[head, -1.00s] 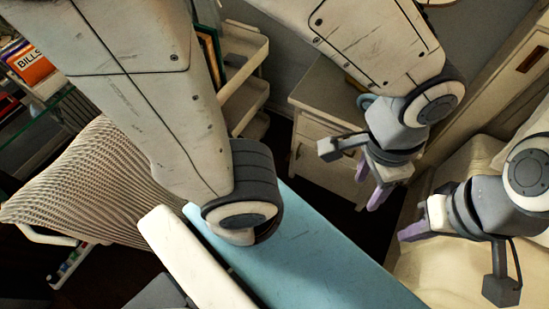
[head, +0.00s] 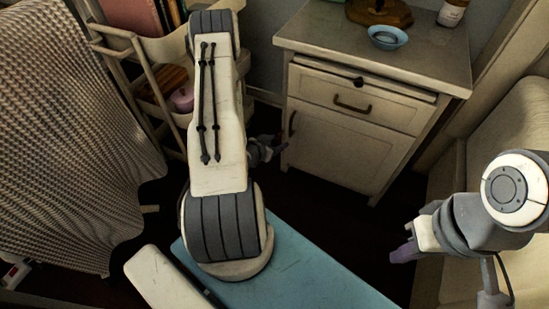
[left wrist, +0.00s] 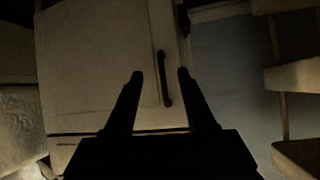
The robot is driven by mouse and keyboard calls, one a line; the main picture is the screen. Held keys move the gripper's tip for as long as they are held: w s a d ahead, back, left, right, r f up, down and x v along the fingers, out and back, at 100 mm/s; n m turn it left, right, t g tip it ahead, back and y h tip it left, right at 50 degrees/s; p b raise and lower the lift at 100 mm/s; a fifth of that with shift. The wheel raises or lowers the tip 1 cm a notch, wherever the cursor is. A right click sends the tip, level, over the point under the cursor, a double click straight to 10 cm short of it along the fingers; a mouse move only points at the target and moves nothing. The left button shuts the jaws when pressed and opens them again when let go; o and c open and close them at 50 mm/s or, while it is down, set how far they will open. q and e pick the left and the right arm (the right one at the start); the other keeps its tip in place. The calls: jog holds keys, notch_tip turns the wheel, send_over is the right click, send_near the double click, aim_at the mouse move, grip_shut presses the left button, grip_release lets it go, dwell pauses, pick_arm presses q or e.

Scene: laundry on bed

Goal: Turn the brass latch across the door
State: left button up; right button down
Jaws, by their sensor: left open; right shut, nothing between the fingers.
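The door (head: 335,150) is the lower front of a white cabinet. It has a dark upright handle (head: 292,123) at its left side. The door (left wrist: 95,60) and handle (left wrist: 165,80) also fill the middle of the dark left wrist view. A dark fitting (left wrist: 183,18) shows at the door's edge there; I cannot tell whether it is the brass latch. My left gripper (head: 280,148) is open by the door's lower left, partly behind my arm. In its wrist view the fingertips (left wrist: 160,75) appear either side of the handle; contact is unclear. My right gripper (head: 400,254) is shut and empty.
A drawer (head: 350,103) with a dark knob above it is over the door. A blue bowl (head: 387,37) and a bottle (head: 452,12) stand on top. A shelf cart (head: 125,55) is left, a bed (head: 520,110) right. Dark floor (head: 335,215) lies clear before the cabinet.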

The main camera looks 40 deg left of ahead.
aim_at(277, 140)
pick_arm(q)
jog(key=s+a+f+n+t+y+b, duration=0.1)
jog(key=s+a+f+n+y+b, duration=0.1)
jog(key=s+a+f+b, duration=0.3)
jog(key=shift+t, duration=0.3)
jog(key=x, duration=0.3)
jog(key=d+b+x, duration=0.1)
jog(key=x, duration=0.2)
jog(key=d+x, duration=0.1)
jog(key=x, duration=0.3)
jog(key=shift+w+f+b, duration=0.15)
jog(key=shift+w+b, duration=0.15)
jog(key=shift+b, duration=0.05)
jog(key=shift+w+a+n, duration=0.15)
jog(key=shift+w+n, duration=0.15)
jog(key=shift+w, duration=0.15)
pick_arm(e)
notch_tip(277, 140, down, 9)
jog(key=shift+r, duration=0.1)
pick_arm(q)
grip_shut()
